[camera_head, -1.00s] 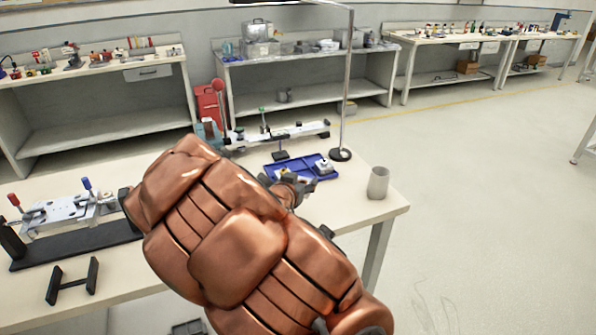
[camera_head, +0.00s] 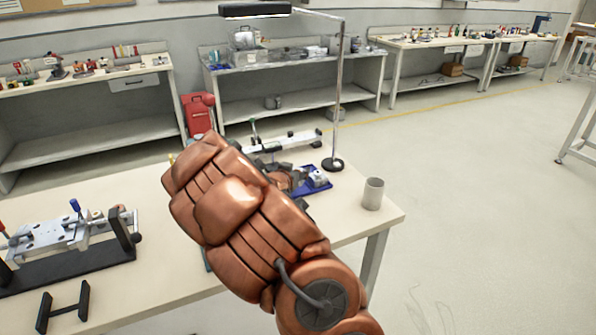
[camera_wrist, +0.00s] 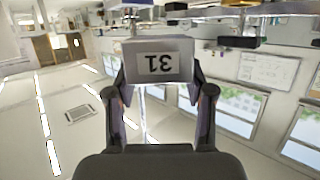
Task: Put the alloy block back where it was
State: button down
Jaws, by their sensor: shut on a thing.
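In the wrist view, my gripper (camera_wrist: 154,84) is shut on a grey block (camera_wrist: 180,48) with a pale label that reads "31" upside down. The block sits between the two fingertips. I take it to be the alloy block. In the head view, my copper-coloured arm reaches over the near table and hides most of the gripper and the block. A blue tray (camera_head: 322,187) shows just right of the arm's far end, with a pale piece (camera_head: 319,176) in it. The tray's left part is hidden.
A grey cup (camera_head: 372,194) stands near the table's right edge. A lamp post (camera_head: 337,110) rises behind the tray, beside a white bar fixture (camera_head: 290,141). A clamp fixture (camera_head: 65,235) and a black stand (camera_head: 62,306) are at left. The table's front middle is clear.

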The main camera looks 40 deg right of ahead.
jog(key=shift+w+d+f+p, duration=0.45)
jog(key=shift+w+d+f, duration=0.3)
jog(key=shift+d+f, duration=0.25)
jog(key=shift+w+d+f+p, duration=0.45)
jog(key=shift+w+d+f, duration=0.25)
jog(key=shift+d+f, duration=0.25)
jog(key=shift+f, duration=0.3)
jog(key=shift+s+a+f+b, duration=0.1)
jog(key=shift+f+b, duration=0.15)
jog(key=shift+b, duration=0.15)
